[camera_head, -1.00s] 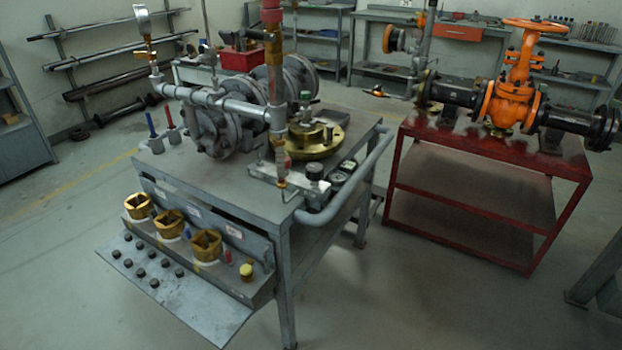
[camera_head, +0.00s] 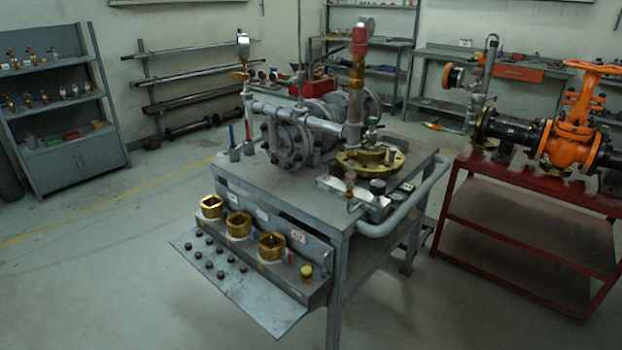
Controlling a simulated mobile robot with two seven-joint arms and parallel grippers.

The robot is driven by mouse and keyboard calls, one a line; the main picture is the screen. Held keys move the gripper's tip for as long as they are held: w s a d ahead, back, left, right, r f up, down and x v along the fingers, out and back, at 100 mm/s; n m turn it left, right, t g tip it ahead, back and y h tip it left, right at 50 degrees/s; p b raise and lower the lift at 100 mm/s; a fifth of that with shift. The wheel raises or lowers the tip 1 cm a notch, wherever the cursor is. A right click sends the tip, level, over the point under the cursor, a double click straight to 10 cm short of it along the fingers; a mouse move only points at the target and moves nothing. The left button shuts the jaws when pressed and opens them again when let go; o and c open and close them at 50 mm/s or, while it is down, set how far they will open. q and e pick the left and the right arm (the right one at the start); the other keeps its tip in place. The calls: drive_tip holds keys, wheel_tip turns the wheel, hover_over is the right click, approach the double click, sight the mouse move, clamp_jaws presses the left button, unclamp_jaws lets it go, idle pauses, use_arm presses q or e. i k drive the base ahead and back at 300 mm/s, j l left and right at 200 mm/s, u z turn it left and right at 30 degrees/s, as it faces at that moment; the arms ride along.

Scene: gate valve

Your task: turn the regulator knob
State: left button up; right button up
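A grey workbench (camera_head: 300,203) with a pipe and pump assembly stands in the middle of the head view. At its right end, a small metal block carries a black round knob (camera_head: 378,187) beside pressure gauges (camera_head: 388,202). A red-brown knob-like fitting (camera_head: 350,180) stands at its left. On the lower front panel there is a small yellow knob (camera_head: 306,271), right of several brass square-holed fittings (camera_head: 272,245). I cannot tell from the picture which of these is the regulator knob. Neither of my grippers is in view.
A curved grey rail (camera_head: 405,207) runs along the bench's right side. A red table (camera_head: 530,188) with an orange gate valve (camera_head: 572,135) stands close on the right. A sloped tray (camera_head: 232,275) juts out in front. The floor at left is clear, up to a shelf unit (camera_head: 75,165).

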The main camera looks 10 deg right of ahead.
sight(377, 187)
drive_tip(key=l+u, duration=0.1)
drive_tip(key=u, duration=1.25)
drive_tip(key=l, duration=1.15)
drive_tip(key=k+l, duration=0.1)
drive_tip(key=l, duration=2.2)
drive_tip(key=l+u, duration=0.1)
drive_tip(key=l, duration=1.05)
drive_tip(key=k, duration=0.05)
